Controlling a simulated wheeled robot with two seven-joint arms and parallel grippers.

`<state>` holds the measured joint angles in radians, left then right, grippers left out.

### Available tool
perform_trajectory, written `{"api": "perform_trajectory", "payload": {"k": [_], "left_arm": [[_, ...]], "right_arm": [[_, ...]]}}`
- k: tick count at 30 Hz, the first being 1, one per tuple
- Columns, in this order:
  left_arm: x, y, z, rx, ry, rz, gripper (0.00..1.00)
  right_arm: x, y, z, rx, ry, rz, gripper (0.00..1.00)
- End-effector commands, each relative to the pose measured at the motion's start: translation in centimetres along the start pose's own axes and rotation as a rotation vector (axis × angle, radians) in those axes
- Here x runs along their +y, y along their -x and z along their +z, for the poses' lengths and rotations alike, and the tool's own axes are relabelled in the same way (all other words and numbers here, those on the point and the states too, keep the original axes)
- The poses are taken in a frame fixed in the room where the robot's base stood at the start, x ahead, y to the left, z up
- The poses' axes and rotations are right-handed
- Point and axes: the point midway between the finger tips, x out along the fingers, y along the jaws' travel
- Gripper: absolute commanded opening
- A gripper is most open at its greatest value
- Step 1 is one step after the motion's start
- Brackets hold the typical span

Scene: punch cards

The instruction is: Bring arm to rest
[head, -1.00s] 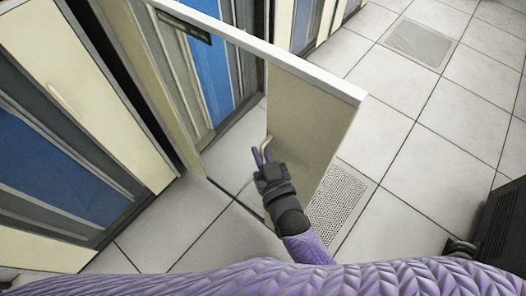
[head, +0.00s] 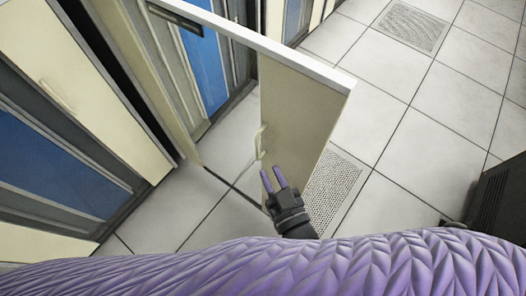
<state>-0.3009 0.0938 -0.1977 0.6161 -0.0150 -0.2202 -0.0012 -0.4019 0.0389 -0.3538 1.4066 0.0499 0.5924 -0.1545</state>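My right gripper (head: 273,178) shows low in the middle of the head view, with two purple fingers apart and nothing between them. It is just below the handle (head: 260,142) of an open cabinet door (head: 300,108) and does not appear to hold it. The cream door stands swung out from its cabinet, its white top edge toward me. My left gripper is not in view.
Cabinets with blue panels (head: 42,150) stand along the left. A dark box-like unit (head: 500,205) is at the right edge. Perforated floor tiles (head: 333,190) lie beside the door. The tiled floor (head: 420,140) to the right is clear.

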Motion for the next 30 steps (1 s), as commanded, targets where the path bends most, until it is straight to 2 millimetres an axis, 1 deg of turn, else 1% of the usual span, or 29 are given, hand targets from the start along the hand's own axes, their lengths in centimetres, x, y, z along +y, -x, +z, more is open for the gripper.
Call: {"api": "perform_trajectory", "payload": {"k": [1, 3, 15, 17, 19, 20, 21, 22, 23, 24, 26, 27, 30], "left_arm": [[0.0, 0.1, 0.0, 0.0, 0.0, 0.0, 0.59], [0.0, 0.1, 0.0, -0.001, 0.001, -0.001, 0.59], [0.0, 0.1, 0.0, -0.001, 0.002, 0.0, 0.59], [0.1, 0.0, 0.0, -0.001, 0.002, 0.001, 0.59], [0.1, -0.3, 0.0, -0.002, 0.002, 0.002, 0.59], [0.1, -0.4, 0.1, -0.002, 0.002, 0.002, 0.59], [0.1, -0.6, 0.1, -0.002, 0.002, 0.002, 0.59], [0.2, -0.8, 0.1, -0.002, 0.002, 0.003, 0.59], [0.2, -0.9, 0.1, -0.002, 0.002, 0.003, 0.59], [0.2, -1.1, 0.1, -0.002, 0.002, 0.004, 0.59], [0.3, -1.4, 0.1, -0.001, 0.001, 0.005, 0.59], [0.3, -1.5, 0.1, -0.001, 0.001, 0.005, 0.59], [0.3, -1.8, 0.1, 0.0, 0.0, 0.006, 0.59]], "right_arm": [[0.0, 0.5, 0.0, 0.0, 0.0, 0.0, 0.26], [0.0, 0.9, 0.0, 0.001, 0.0, 0.0, 0.26], [0.0, 0.9, 0.1, 0.0, 0.001, 0.0, 0.26], [0.1, 1.1, 0.9, -0.032, 0.002, -0.003, 0.26], [0.4, 2.0, 4.3, -0.156, 0.008, -0.012, 0.26], [0.6, 2.8, 6.5, -0.241, 0.011, -0.016, 0.26], [1.1, 4.3, 9.8, -0.376, 0.013, -0.019, 0.26], [1.6, 5.9, 12.5, -0.49, 0.013, -0.02, 0.26], [2.0, 7.7, 15.0, -0.605, 0.012, -0.018, 0.26], [2.7, 10.2, 18.0, -0.753, 0.008, -0.01, 0.26], [3.6, 14.5, 21.6, -0.966, 0.0, 0.006, 0.26], [4.2, 17.3, 23.4, -1.093, -0.006, 0.019, 0.26], [5.2, 23.4, 25.9, -1.348, -0.023, 0.053, 0.26]]}}
